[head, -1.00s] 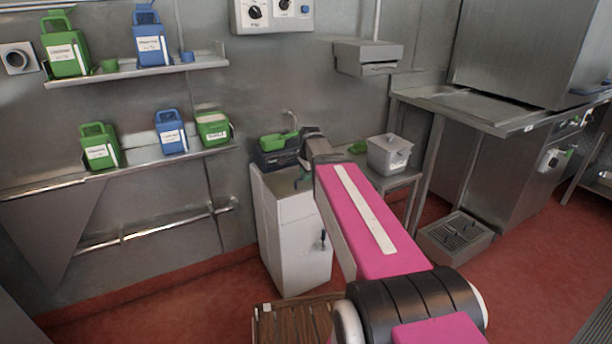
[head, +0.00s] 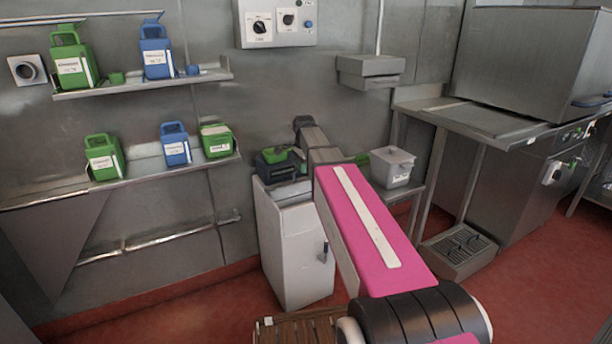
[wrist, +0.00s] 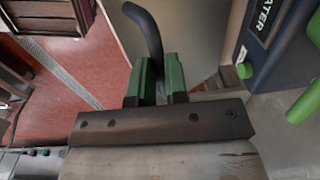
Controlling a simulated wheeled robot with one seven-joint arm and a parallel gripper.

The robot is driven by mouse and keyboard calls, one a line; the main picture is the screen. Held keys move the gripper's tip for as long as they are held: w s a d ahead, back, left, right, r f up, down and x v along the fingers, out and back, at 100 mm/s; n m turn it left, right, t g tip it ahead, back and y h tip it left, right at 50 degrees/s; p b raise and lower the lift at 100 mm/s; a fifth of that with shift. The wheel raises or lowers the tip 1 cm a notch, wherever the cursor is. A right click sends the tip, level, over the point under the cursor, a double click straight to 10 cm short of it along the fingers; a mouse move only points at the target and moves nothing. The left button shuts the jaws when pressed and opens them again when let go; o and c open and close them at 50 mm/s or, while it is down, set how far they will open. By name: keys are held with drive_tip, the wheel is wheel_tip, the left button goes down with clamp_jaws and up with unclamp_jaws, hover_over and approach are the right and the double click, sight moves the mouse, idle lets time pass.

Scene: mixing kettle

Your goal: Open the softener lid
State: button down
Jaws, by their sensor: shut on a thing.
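My gripper (wrist: 160,78) has green fingers and is shut on a dark curved handle (wrist: 147,28), which rises between them in the wrist view. A white cabinet (head: 301,250), apparently the softener, stands against the wall in the head view, with a dark lever on its front. The end of my arm is over the back of its top. My arm hides part of that top, and I cannot tell how far the lid is raised. The fingers cannot be made out clearly in the head view.
A dark box marked WATER (wrist: 262,30) is close beside my gripper. Shelves with green and blue jugs (head: 175,145) are on the left. A wooden slatted item (head: 302,328) lies on the floor in front.

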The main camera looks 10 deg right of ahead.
drive_tip(key=w+a+r, duration=0.3)
drive_tip(key=w, duration=0.8)
drive_tip(key=shift+a+r, duration=0.2)
drive_tip(key=shift+a, duration=0.1)
drive_tip(key=c, duration=1.1)
unclamp_jaws()
drive_tip(key=shift+c, duration=0.2)
drive_tip(key=shift+r, duration=0.15)
wheel_tip(320, 180, up, 11)
drive_tip(key=shift+s+f, duration=0.2)
drive_tip(key=shift+d, duration=0.1)
